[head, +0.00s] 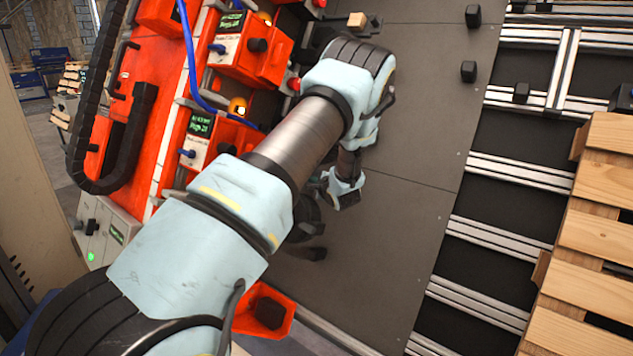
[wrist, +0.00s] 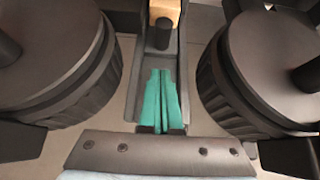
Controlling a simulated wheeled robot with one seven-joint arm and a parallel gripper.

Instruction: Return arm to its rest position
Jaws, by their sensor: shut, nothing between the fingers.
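My arm reaches from the lower left, bends at the upper middle and folds back down. In the wrist view, two teal strips lie side by side in a dark channel at the centre, between two large round dark shapes. I cannot tell how far the gripper is from the deck.
An orange-red console (head: 150,70) with small screens and a blue cable stands close on the left. A wooden pallet (head: 590,240) lies at the right over metal rails (head: 510,165). A small wooden block (head: 357,20) sits at the far edge.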

